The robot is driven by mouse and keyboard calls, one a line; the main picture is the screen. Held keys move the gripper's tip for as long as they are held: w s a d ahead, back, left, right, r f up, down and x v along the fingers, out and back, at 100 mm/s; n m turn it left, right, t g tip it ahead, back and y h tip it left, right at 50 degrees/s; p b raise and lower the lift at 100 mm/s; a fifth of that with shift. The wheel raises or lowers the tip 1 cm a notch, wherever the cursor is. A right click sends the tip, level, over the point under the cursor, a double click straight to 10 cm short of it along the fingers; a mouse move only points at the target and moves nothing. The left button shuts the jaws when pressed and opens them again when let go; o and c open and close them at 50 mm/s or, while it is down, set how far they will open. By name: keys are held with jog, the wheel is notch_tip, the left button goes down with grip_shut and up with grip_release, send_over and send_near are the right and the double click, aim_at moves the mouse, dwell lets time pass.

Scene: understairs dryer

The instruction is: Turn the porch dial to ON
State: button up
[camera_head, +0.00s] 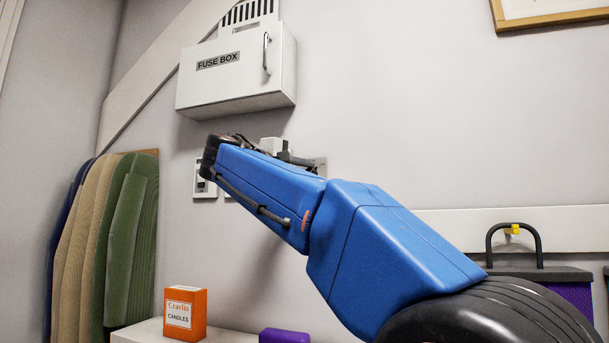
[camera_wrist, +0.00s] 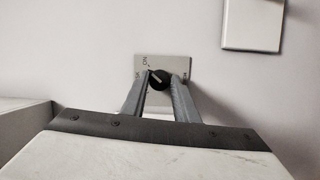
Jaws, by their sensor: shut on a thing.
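In the wrist view a round black dial (camera_wrist: 160,80) sits on a pale square plate (camera_wrist: 178,63) on the wall. A light pointer mark on the dial slants to the upper left, towards small lettering that looks like ON. In the head view my blue arm hides most of this area, and the dial itself cannot be seen there.
A white fuse box (camera_head: 235,75) hangs above my arm. A white switch plate (camera_head: 205,178) is left of it. An orange candle box (camera_head: 185,313) and a purple item (camera_head: 284,336) are below. Another white plate (camera_wrist: 253,22) is at the upper right in the wrist view.

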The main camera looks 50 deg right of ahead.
jog(key=shift+m+y, duration=0.4)
jog(key=shift+m, duration=0.5)
jog(key=o, duration=1)
jog(key=shift+o, duration=0.2)
jog(key=shift+a, duration=0.1)
jog(key=s+a, duration=0.1)
jog(key=a, duration=1.6)
jog(key=shift+s+r, duration=0.25)
jog(key=shift+r, duration=0.05)
